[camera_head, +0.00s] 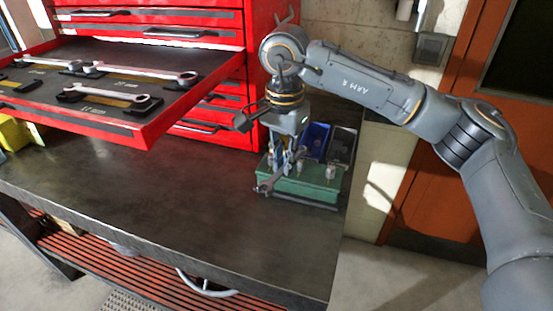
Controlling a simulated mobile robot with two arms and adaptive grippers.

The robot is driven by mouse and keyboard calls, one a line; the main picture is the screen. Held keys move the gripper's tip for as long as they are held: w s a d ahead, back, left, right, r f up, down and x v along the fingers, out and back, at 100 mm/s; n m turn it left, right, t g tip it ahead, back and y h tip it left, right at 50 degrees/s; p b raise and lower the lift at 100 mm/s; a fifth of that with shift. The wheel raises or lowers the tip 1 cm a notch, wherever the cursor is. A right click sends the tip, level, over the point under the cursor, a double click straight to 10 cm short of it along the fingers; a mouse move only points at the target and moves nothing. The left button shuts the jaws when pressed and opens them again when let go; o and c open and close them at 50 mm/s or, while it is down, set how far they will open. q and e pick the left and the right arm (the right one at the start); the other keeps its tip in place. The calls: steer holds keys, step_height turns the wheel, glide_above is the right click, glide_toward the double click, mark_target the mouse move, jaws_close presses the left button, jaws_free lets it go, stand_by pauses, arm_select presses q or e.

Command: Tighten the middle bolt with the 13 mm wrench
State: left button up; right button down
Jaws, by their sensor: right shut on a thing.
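A green block (310,188) with upright bolts stands on the dark workbench near its right end. One bolt (330,171) shows at the block's right side. The middle bolt is hard to make out behind my gripper. My right gripper (281,163) points down over the left part of the block and is shut on a wrench (265,187). The wrench's open jaw sticks out at the block's front left corner. I cannot tell whether the wrench touches a bolt, and its size marking cannot be read. My left gripper is not in view.
A red tool cabinet stands behind, with an open drawer (140,132) reaching over the bench at left. Several wrenches (110,95) lie in its dark tray. A blue bin (316,138) and a dark bin (342,146) stand behind the block. The bench (170,215) is clear in front.

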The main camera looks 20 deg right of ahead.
steer(key=s+d+n+b, duration=0.1)
steer(key=n, duration=0.1)
steer(key=d+n, duration=0.2)
steer(key=n, duration=0.1)
steer(key=s+d+n+b, duration=0.1)
steer(key=n, duration=0.2)
steer(key=shift+s+d+b, duration=0.3)
steer(key=shift+s+d, duration=0.05)
steer(key=shift+d, duration=0.05)
steer(key=shift+f, duration=0.15)
steer(key=shift+f+b, duration=0.75)
steer(key=shift+f, duration=0.1)
steer(key=shift+f, duration=0.15)
stand_by(0.5)
steer(key=shift+f+b, duration=0.55)
steer(key=shift+b, duration=0.05)
